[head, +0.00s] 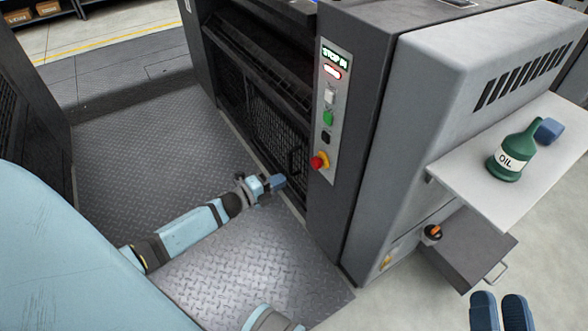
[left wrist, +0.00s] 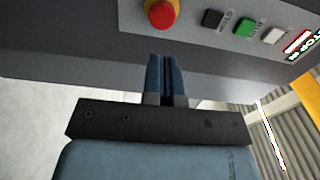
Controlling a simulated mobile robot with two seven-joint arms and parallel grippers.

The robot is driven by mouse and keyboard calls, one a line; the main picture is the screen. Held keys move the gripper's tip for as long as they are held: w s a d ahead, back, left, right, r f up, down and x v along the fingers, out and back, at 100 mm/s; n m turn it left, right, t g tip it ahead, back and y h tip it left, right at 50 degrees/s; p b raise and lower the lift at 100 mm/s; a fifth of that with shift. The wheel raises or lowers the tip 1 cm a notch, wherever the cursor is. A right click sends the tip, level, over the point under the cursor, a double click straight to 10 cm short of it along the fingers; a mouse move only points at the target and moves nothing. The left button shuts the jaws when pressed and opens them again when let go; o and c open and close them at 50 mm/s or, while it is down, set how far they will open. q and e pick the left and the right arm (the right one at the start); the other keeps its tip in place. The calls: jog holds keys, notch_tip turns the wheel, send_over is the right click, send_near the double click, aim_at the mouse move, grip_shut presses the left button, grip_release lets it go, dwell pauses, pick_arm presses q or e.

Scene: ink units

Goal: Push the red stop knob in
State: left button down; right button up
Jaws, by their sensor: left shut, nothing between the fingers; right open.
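The red stop knob (head: 319,161) is a round red button on a yellow collar, low on the light control panel (head: 331,90) of the dark machine. It also shows at the top of the left wrist view (left wrist: 161,12). My left gripper (head: 277,183) is shut and empty, to the left of the knob and slightly below it in the head view. In the left wrist view its blue fingers (left wrist: 166,75) point toward the machine face just under the knob, with a visible gap. My right gripper (head: 499,312) is open and empty at the bottom right.
Black, green and white buttons sit above the knob, under a lit red lamp (head: 332,72) and a green-lettered sign. A white shelf (head: 508,185) at right holds a green oil bottle (head: 513,150) and a blue item. Below it is an open grey drawer (head: 470,248). The plate floor at left is clear.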

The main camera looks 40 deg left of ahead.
pick_arm(q)
jog(key=shift+p+v, duration=0.3)
jog(key=shift+v, duration=1.6)
jog(key=shift+r, duration=0.1)
